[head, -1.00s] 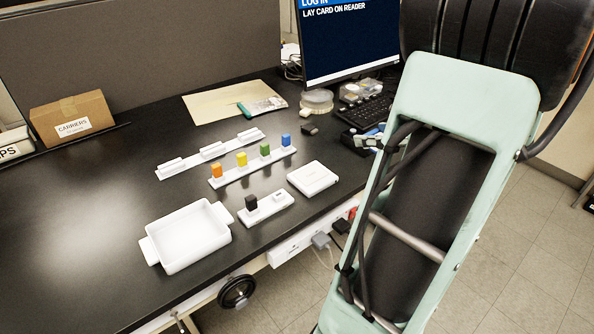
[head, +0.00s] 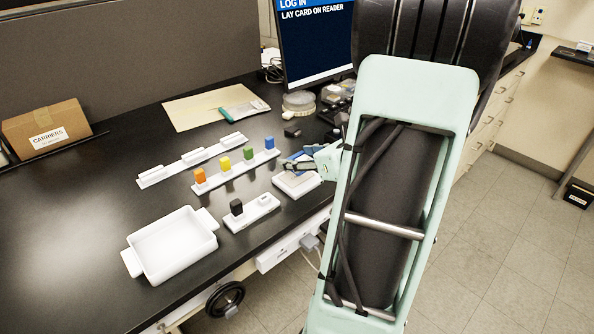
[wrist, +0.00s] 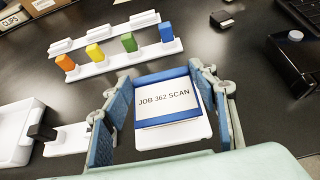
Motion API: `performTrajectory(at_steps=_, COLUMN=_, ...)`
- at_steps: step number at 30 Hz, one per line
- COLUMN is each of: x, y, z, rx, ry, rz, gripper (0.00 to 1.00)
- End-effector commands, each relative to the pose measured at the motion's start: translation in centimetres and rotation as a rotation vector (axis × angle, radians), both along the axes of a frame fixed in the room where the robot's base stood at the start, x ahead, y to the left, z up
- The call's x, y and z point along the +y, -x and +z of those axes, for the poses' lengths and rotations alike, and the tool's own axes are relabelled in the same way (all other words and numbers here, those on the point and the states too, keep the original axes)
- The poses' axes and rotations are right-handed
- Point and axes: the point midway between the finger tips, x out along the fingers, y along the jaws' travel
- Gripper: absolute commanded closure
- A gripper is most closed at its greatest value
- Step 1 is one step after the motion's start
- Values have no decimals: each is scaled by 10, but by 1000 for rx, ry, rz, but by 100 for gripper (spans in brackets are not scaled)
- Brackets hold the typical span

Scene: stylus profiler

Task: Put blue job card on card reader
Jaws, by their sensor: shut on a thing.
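The blue job card (wrist: 166,101) has a white label reading "JOB 362 SCAN" with blue bands at its ends. My gripper (wrist: 160,80) is shut on it, with one blue-padded finger at each side. The white card reader (wrist: 176,138) lies beneath the card and shows at its near edge. In the head view, my gripper (head: 308,162) is over the reader (head: 296,188), whose far part is hidden by the card and gripper. I cannot tell whether the card touches the reader.
A white rack (head: 213,182) with orange, yellow, green and blue blocks stands left of the reader. A small holder (head: 252,217) with a black block and a white tray (head: 205,247) are nearer. The monitor (head: 318,45) reads "LAY CARD ON READER".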

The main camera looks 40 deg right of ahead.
Motion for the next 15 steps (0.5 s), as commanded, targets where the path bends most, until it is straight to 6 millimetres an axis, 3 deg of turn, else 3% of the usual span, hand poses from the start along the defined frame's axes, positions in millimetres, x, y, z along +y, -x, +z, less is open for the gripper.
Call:
performTrajectory(at_steps=7, x=5, y=-4, z=-34, rx=1, ry=-5, rz=-1, gripper=59)
performTrajectory(at_steps=15, x=5, y=-5, z=-38, rx=0, ry=-1, rz=0, gripper=59)
